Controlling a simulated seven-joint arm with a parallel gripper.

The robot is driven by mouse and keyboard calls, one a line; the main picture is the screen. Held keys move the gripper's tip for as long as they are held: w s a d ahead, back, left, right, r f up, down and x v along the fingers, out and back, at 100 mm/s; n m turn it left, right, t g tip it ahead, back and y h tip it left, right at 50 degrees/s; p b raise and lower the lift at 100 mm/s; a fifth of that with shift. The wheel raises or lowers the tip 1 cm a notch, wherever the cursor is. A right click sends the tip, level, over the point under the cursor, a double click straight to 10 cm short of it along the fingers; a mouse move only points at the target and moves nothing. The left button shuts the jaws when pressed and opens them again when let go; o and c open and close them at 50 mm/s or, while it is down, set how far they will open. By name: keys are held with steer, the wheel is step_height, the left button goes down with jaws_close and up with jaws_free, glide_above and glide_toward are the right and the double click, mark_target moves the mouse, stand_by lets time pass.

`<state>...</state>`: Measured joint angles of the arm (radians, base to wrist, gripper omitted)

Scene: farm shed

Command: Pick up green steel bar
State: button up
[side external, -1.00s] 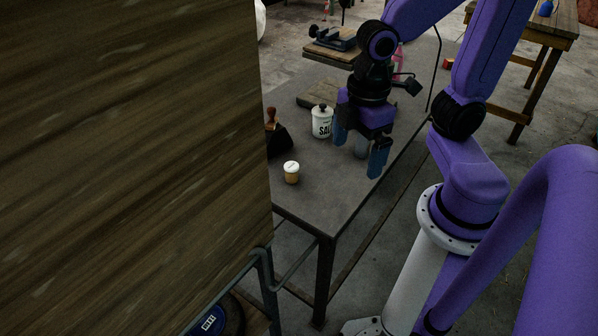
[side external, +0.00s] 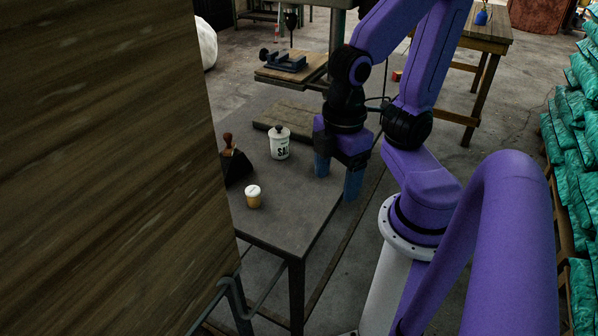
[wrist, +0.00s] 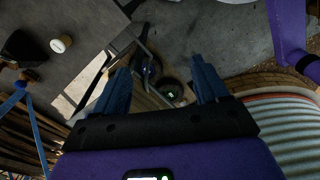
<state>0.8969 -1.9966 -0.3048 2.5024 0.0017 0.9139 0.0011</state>
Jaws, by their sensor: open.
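I cannot make out a green steel bar in either view. My gripper (side external: 337,178) hangs over the right edge of the grey table (side external: 285,222) in the side view, with its blue fingers pointing down and apart. In the wrist view my gripper (wrist: 162,75) is open, with nothing seen between the fingers. The table (wrist: 95,20) is at upper left there, and the floor and a lower wooden surface lie beyond the fingertips.
A white lidded pot (side external: 279,146), a small tan jar (side external: 253,200) and a black object (side external: 236,168) stand on the table. A board (side external: 285,116) and a vise (side external: 284,62) are behind. A large wooden panel (side external: 105,170) blocks the left. Dark round objects (wrist: 171,90) lie low beyond the fingers.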

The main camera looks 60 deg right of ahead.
steer(key=w+d+f+n+h, duration=0.1)
steer(key=w+d+f+h, duration=0.55)
steer(key=w+d, duration=0.3)
steer(key=w+d+f+n+h, duration=0.2)
steer(key=w+d+f+h, duration=0.5)
steer(key=d, duration=0.3)
steer(key=shift+w+d+f+n+t+h, duration=0.15)
steer(key=shift+w+d+f+n, duration=0.35)
steer(key=shift+d+f, duration=2.25)
steer(key=shift+w+d+f+n+t, duration=0.1)
steer(key=shift+w+d+f+n, duration=0.85)
steer(key=shift+d, duration=3.15)
steer(key=shift+s+d+f+n+t+h, duration=0.1)
steer(key=shift+d+f+n+t, duration=0.05)
steer(key=shift+d+f, duration=2.8)
steer(key=shift+d+r, duration=0.45)
steer(key=shift+r, duration=0.05)
steer(key=c, duration=1.2)
steer(key=shift+c, duration=0.2)
